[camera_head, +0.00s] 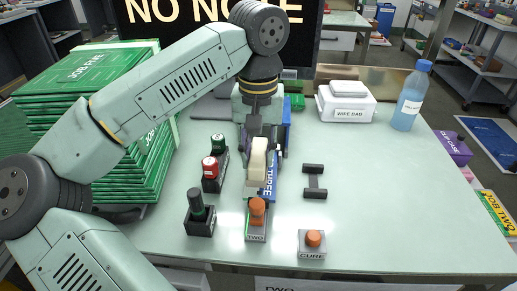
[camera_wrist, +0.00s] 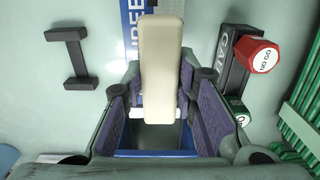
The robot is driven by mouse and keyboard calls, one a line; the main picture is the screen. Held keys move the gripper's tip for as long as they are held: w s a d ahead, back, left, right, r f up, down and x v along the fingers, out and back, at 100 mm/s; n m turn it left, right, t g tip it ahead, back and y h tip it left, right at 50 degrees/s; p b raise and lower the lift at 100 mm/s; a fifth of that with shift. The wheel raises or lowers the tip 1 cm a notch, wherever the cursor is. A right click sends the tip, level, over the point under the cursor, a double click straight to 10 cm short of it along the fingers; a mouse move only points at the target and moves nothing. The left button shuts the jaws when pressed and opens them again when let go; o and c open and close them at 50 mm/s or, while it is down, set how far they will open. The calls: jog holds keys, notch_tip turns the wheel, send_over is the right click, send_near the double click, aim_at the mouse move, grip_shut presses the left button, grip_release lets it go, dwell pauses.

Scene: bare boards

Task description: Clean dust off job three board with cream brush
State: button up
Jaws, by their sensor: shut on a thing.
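My gripper (camera_head: 262,140) is shut on the cream brush (camera_head: 258,162) above the middle of the table. In the wrist view the brush's cream handle (camera_wrist: 160,58) runs upward from between the purple-padded fingers (camera_wrist: 157,98), with white bristles at its lower end. The blue job three board (camera_head: 270,178) lies under the brush and gripper, with white "THREE" lettering partly covered. It also shows in the wrist view (camera_wrist: 133,28). I cannot tell whether the bristles touch the board. No dust can be made out on the visible parts.
Red-capped (camera_head: 210,168), green-capped (camera_head: 218,143) and dark-handled (camera_head: 196,205) items stand left of the board. An orange knob (camera_head: 257,211) and a "CURE" block (camera_head: 312,243) stand in front. A black H-shaped rest (camera_head: 314,181), wipe box (camera_head: 347,103) and blue bottle (camera_head: 410,98) are right.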

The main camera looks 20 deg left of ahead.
jog(key=shift+s+f, duration=0.1)
jog(key=shift+s, duration=0.25)
jog(key=shift+d, duration=0.1)
jog(key=shift+r, duration=0.2)
jog(key=shift+s+d, duration=0.15)
jog(key=shift+s, duration=0.45)
jog(key=shift+f+b, duration=0.15)
jog(key=shift+b, duration=0.25)
jog(key=shift+w, duration=0.15)
dwell(0.6)
jog(key=shift+w+a, duration=0.2)
jog(key=shift+w, duration=0.45)
jog(key=shift+w+a, duration=0.2)
jog(key=shift+w, duration=0.45)
